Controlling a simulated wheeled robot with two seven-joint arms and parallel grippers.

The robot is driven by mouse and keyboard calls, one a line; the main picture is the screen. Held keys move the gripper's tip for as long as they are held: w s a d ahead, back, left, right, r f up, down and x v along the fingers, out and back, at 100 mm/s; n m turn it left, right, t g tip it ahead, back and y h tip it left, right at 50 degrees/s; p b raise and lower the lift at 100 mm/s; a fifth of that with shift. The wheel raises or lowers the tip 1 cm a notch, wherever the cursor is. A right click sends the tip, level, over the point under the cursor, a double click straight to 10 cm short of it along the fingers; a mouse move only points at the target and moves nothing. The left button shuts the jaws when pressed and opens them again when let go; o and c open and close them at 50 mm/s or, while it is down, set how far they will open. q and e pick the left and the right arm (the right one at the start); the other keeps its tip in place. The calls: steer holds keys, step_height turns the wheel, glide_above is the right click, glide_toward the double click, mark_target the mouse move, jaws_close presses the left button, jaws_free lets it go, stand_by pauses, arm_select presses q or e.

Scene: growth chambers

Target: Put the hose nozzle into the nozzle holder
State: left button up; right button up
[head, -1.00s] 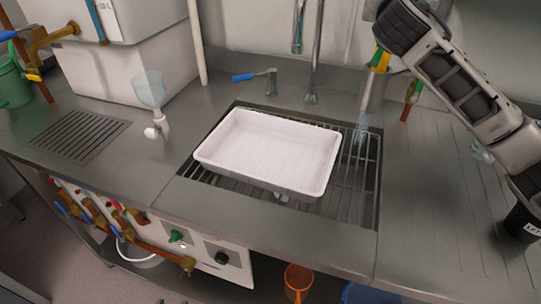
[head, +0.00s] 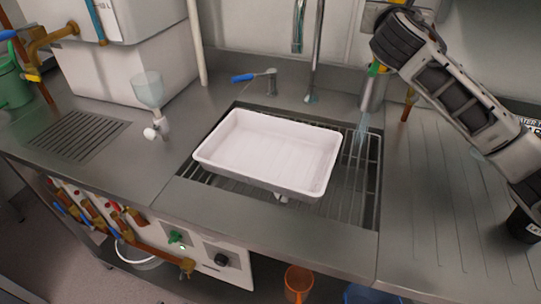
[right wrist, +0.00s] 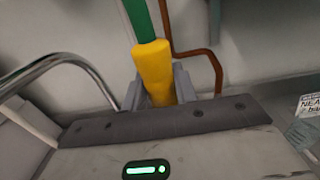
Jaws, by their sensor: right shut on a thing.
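The hose nozzle (right wrist: 153,70) is yellow with a green hose end above it, and stands between the fingers of my right gripper (right wrist: 158,92) in the right wrist view. In the head view, only a small yellow and green part of the nozzle (head: 376,68) shows below my dark wrist, which hides the fingers. A grey metal cylinder (head: 372,92), apparently the nozzle holder, is directly beneath it at the back wall. I cannot tell whether the nozzle's tip is inside the cylinder. A pale water spray (head: 361,135) shows below it. My left gripper is not in view.
A white tray (head: 325,183) rests on the sink grate (head: 366,180). A faucet pipe (head: 316,60) and a blue-handled tap (head: 256,76) stand behind it. A brown pipe (head: 408,103) rises right of the cylinder.

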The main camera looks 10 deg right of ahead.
steer(key=o, duration=1.2)
steer(key=shift+c, duration=0.2)
steer(key=shift+s+a+f, duration=0.1)
steer(key=shift+s+a, duration=0.3)
steer(key=shift+s, duration=0.15)
arm_select(q)
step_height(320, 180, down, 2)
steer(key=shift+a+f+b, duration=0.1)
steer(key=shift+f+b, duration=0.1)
steer(key=shift+b, duration=0.75)
arm_select(e)
steer(key=v, duration=1.4)
steer(key=shift+s+a, duration=0.15)
steer(key=shift+s, duration=0.15)
